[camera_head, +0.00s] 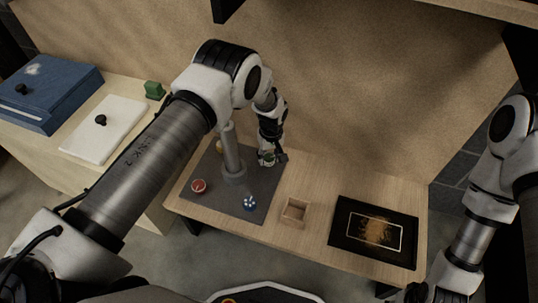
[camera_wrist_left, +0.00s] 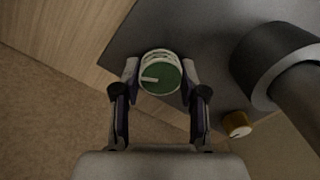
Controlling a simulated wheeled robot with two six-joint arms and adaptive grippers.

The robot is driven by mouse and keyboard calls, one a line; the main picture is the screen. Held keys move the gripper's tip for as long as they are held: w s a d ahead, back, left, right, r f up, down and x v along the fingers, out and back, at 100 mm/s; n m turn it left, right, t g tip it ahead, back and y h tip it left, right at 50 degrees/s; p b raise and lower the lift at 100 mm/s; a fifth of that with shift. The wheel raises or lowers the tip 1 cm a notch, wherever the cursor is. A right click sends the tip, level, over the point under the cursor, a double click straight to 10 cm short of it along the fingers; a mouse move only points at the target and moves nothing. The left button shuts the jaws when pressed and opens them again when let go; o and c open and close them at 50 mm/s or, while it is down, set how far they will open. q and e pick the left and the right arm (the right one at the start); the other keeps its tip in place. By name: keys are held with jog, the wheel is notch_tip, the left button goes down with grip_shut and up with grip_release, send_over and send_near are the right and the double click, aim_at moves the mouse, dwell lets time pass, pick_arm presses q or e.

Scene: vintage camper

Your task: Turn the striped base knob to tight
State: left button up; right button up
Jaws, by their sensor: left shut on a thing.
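The green knob (camera_wrist_left: 160,76) has pale and green bands round its side and a white pointer line on its face. In the left wrist view the line points left. It stands near the far right edge of a dark grey plate (camera_head: 225,205). My left gripper (camera_head: 272,158) is shut on this knob, with one finger on each side of it; the head view shows only a little of the knob (camera_head: 268,158). My right gripper (camera_head: 415,292) is low at the right, dark and partly out of frame; its jaws cannot be made out.
A grey post (camera_head: 231,155) stands on the plate beside the knob. A red knob (camera_head: 199,186), a blue white-dotted knob (camera_head: 249,203) and a yellow knob (camera_wrist_left: 237,124) are also there. A small wooden box (camera_head: 294,211) and a black framed tray (camera_head: 345,247) lie to the right.

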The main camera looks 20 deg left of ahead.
pick_arm(q)
jog(key=m, duration=0.3)
jog(key=shift+m+p, duration=0.35)
jog(key=shift+m, duration=0.05)
jog(key=m, duration=0.3)
jog(key=shift+m+p, duration=0.3)
jog(key=shift+p, duration=0.1)
jog(key=m, duration=0.3)
jog(key=shift+m+t+p, duration=0.3)
jog(key=shift+p, duration=0.1)
jog(key=shift+s+m+p, duration=0.1)
jog(key=shift+m+p, duration=0.25)
jog(key=shift+m, duration=1.35)
jog(key=o, duration=1.1)
jog(key=shift+f, duration=0.1)
jog(key=shift+o, duration=0.2)
